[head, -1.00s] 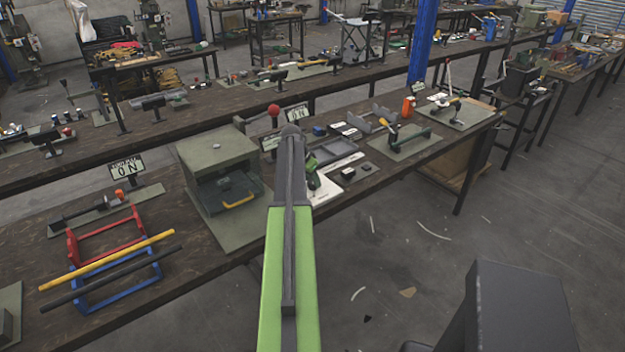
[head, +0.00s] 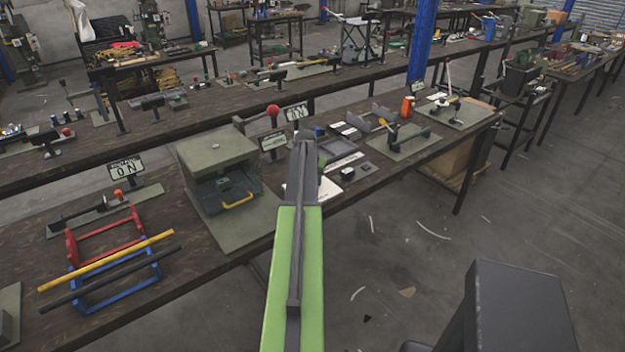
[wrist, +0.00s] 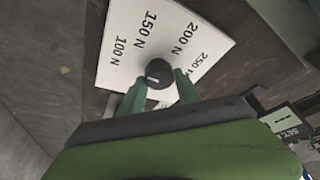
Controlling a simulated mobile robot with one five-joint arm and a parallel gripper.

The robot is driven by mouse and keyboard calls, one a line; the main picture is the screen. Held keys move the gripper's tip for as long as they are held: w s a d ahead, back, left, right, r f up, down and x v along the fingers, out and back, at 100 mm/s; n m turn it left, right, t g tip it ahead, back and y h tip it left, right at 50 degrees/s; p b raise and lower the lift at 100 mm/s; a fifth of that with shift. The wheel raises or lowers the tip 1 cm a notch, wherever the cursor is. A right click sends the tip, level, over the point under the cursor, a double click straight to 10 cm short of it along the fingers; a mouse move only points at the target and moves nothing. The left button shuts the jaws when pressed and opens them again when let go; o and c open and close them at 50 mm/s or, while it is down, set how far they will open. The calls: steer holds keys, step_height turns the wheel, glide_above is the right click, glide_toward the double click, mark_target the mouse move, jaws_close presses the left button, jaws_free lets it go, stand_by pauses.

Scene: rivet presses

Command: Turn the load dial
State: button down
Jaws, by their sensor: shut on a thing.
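In the wrist view the load dial is a round black knob (wrist: 157,72) with a short pale mark on its top. It sits on a white scale plate (wrist: 195,28) printed 100 N, 150 N, 200 N and 250 N. My gripper (wrist: 160,82) has its green fingers on both sides of the knob and is shut on it. The exact scale value under the pale mark is too small to tell. In the head view my arm hides the gripper and the dial.
An olive box press (head: 215,150) with a yellow-handled drawer (head: 235,197) stands left of my arm. A red-knobbed lever (head: 273,110) and a sign (head: 272,142) rise behind it. Red (head: 103,238) and blue (head: 115,283) racks lie farther left.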

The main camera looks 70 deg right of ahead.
steer(key=shift+s+a+f+n, duration=0.1)
steer(key=shift+s+n, duration=0.15)
steer(key=shift+n, duration=0.35)
steer(key=c, duration=0.9)
jaws_free()
steer(key=shift+w, duration=0.1)
steer(key=p+v, duration=1)
steer(key=v, duration=0.1)
steer(key=p+v, duration=0.6)
steer(key=shift+s+r, duration=0.3)
